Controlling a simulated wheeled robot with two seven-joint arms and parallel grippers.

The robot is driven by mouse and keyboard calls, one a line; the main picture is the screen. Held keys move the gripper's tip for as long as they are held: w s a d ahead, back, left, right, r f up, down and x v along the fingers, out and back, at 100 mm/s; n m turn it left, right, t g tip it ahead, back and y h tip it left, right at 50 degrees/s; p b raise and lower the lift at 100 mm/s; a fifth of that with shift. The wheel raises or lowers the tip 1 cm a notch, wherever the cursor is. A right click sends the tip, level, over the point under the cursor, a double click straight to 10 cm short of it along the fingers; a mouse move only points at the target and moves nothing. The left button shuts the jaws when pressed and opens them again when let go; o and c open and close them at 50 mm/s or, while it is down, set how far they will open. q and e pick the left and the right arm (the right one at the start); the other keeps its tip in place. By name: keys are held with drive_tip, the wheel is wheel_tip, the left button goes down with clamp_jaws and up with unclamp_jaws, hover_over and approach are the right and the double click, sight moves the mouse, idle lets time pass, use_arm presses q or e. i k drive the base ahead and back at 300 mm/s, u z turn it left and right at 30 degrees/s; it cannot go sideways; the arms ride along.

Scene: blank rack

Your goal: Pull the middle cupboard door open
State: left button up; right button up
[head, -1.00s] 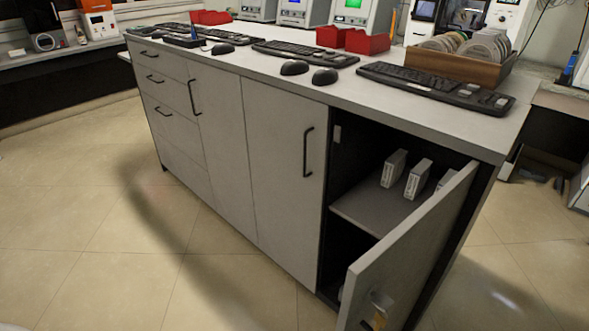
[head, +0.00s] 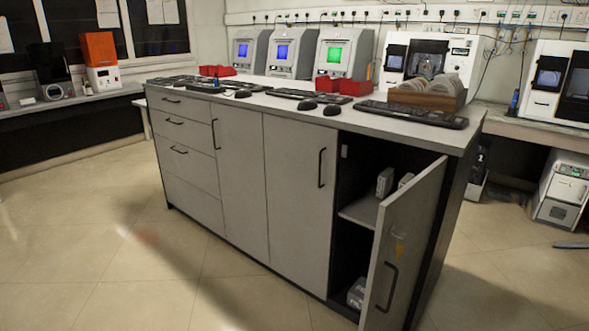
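The grey cabinet stands ahead of me with a row of fronts. The middle cupboard door (head: 293,210) is closed, flush with the cabinet face, and has a black vertical bar handle (head: 321,168) near its right edge. Left of it is another closed door (head: 240,185) with a handle at its upper left. The right cupboard door (head: 405,245) stands open, swung out toward me, with its own black handle (head: 387,288). White boxes show on the shelf and at the bottom inside. Neither of my grippers is in view.
Drawers (head: 186,150) fill the cabinet's left end. Keyboards, mice, red bins and a wooden disc holder (head: 427,95) lie on the countertop (head: 350,118). The open right door juts into the space in front. The tiled floor (head: 130,265) before the cabinet is clear.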

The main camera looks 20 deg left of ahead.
sight(301, 157)
drive_tip(key=u, duration=1.1)
drive_tip(key=i, duration=1)
drive_tip(key=u, duration=0.8)
drive_tip(key=i, duration=1.55)
drive_tip(key=z, duration=1.3)
drive_tip(key=i, duration=0.65)
drive_tip(key=z, duration=0.85)
